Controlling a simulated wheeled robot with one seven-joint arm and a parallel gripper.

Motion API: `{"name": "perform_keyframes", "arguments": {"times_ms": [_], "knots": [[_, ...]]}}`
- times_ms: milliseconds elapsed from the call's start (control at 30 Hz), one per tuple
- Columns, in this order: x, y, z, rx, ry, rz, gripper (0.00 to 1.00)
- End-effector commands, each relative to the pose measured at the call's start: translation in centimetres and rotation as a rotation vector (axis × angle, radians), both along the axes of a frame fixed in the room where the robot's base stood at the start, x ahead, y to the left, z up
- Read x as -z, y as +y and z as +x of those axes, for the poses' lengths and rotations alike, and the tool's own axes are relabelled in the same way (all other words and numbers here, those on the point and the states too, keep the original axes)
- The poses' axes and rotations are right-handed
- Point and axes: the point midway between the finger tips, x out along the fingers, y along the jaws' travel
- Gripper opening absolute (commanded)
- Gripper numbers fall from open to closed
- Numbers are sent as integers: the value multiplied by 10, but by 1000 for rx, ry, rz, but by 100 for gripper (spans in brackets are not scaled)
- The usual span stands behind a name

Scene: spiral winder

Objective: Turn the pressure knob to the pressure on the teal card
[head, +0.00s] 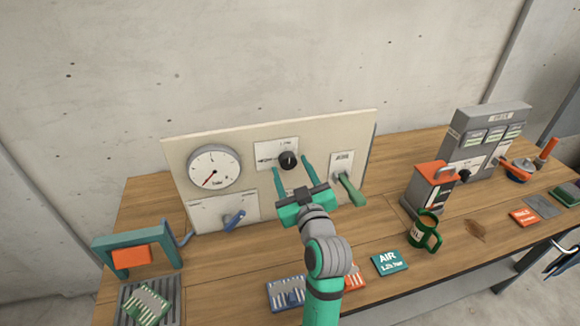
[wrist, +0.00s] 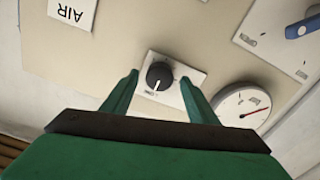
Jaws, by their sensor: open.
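The pressure knob (head: 288,160) is black and round with a white pointer line, on a white plate on the beige panel (head: 230,150). It also shows in the wrist view (wrist: 160,76), between my fingers. My gripper (head: 292,168) is open in front of the knob, one finger on each side. In the wrist view my gripper (wrist: 159,78) shows gaps between both fingers and the knob. The teal card (head: 390,262) lies on the bench and reads AIR, with a small bar value under it that I cannot read surely. The round gauge (head: 214,168) has a red needle pointing lower left.
A blue-handled lever (head: 234,220) is below the gauge, and a green-handled valve (head: 352,190) is right of the knob. A green mug (head: 425,233) and an orange-grey device (head: 430,187) stand to the right. Several cards lie along the bench front.

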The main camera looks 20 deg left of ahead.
Motion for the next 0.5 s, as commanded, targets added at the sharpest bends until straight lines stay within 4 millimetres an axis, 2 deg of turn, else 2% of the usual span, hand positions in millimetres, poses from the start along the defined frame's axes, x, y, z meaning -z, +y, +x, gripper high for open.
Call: {"name": "perform_keyframes", "arguments": {"times_ms": [200,500], "knots": [[0,9,13,-1,0,0,53],[0,10,14,0,0,0,53]]}}
